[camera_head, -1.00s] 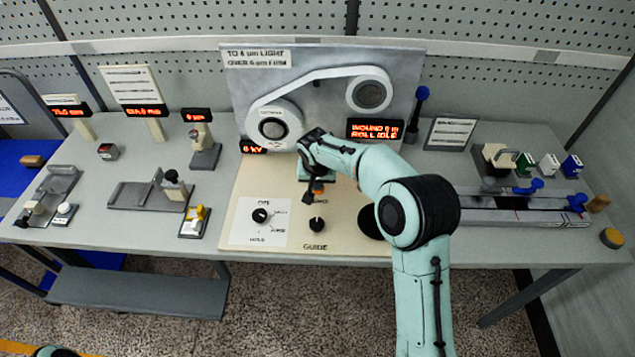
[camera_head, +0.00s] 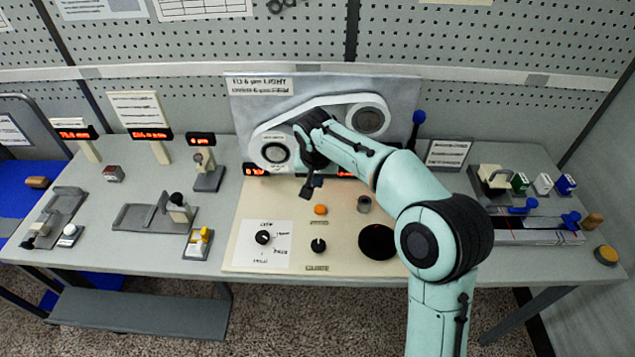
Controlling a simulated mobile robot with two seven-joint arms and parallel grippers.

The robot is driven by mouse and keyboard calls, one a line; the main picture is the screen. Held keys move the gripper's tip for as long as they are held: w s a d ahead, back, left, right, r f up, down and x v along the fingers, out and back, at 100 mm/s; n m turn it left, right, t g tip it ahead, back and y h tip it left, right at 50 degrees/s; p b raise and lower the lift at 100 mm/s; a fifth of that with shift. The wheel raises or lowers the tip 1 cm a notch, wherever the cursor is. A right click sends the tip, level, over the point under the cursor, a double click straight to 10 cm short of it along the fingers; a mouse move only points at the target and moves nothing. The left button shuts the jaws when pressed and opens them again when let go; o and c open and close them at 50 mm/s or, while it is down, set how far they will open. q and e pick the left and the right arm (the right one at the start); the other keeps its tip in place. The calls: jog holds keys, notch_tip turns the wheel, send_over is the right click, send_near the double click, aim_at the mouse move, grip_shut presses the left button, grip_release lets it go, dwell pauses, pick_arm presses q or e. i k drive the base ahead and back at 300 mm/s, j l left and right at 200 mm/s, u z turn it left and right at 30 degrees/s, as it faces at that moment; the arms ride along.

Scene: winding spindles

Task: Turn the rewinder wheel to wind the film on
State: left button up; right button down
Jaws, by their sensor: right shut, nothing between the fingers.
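The film winder is an upright grey panel (camera_head: 405,95) with a pale band running around a left reel (camera_head: 276,152) and a right reel (camera_head: 370,121). On its beige base (camera_head: 340,262) are a black round disc (camera_head: 378,243), an orange button (camera_head: 320,210), a black guide knob (camera_head: 318,245) and a black selector knob (camera_head: 263,238). I cannot tell for certain which part is the rewinder wheel. My right gripper (camera_head: 309,190) is shut and empty, pointing down above the base behind the orange button, apart from the black disc. My left gripper is out of view.
My right arm hides part of the panel and most of its red display (camera_head: 346,173). Fixtures with a black knob (camera_head: 177,201) and a yellow part (camera_head: 198,241) stand left; a rail device (camera_head: 530,237) lies right.

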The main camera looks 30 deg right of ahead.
aim_at(376, 241)
jog(key=k, duration=1)
